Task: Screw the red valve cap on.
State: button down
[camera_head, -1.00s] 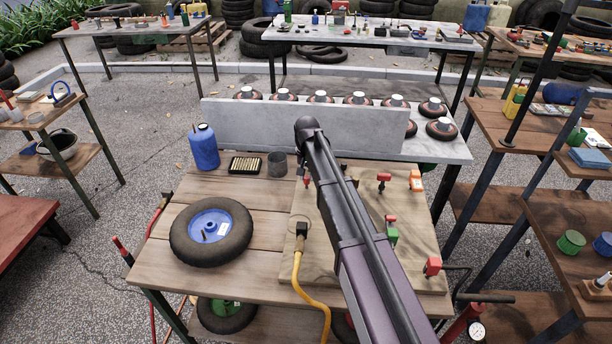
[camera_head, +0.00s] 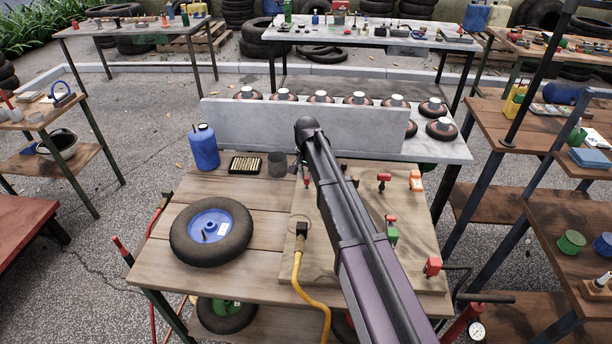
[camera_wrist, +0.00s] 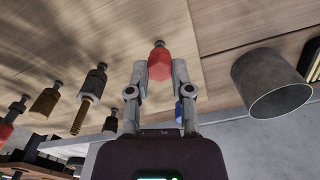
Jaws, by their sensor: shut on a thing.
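The red valve cap (camera_wrist: 159,66) is between the two fingertips of my gripper (camera_wrist: 160,72) in the wrist view. My gripper is shut on it. A short dark fitting (camera_wrist: 158,44) shows between the cap and the wooden board. The cap is in line with this fitting, but I cannot tell how far it is seated or threaded. In the head view my arm hides most of the gripper, and a small red part (camera_head: 306,182) shows just left of the arm.
A grey cup (camera_wrist: 271,83) stands close beside the gripper; it is also in the head view (camera_head: 277,163). Dark and brass fittings (camera_wrist: 93,90) stand on the other side. A wheel (camera_head: 212,232), a blue bottle (camera_head: 203,148) and a yellow hose (camera_head: 297,270) are on the bench.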

jog(key=shift+m, duration=1.6)
jog(key=shift+m, duration=0.3)
jog(key=shift+m, duration=1.3)
jog(key=shift+m, duration=1.6)
